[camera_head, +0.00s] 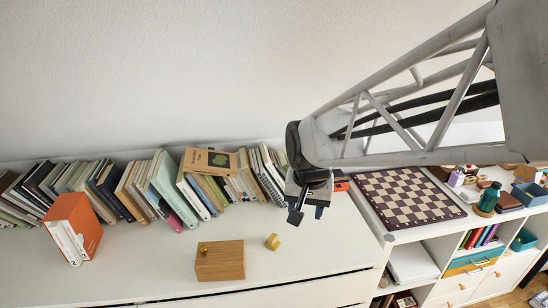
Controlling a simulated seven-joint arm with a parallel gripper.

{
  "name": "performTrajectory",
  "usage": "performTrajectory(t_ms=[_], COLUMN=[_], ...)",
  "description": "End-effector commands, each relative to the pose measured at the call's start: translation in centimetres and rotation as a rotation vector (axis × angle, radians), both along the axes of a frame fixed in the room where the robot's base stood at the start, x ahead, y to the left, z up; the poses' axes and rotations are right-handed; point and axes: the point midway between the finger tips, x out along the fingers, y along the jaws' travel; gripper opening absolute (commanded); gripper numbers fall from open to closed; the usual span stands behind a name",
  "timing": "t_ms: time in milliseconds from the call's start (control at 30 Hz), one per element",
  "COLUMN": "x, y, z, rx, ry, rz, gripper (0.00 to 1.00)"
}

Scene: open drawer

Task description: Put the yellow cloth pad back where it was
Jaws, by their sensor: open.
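A small yellow piece (272,241), which I take for the yellow cloth pad, is on the white cabinet top, just right of a wooden block or box (220,261). It is too small to make out its cloth. My gripper (307,214) hangs from the arm with its dark fingers pointing down. It is open and empty, above and to the right of the yellow piece and apart from it. A small yellowish knob (204,248) shows at the left part of the wooden box.
A row of books (150,185) stands along the wall, with a brown book (208,162) lying on top. An orange book block (73,228) stands at left. A chessboard (408,197) and a shelf with small items are at right. The front of the cabinet top is mostly clear.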

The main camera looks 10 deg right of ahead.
Motion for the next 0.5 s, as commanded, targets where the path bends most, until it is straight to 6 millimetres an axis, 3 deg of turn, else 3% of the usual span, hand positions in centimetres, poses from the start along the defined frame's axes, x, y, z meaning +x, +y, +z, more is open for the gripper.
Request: performTrajectory(t_ms=[233,500], x=[-6.4,-12.3], y=[-1.1,-1.8], z=[2.7,3.9], rx=[-0.025,-0.056], ry=[-0.046,-0.083], rz=[0.134,0.263], gripper=[0.50,0.50])
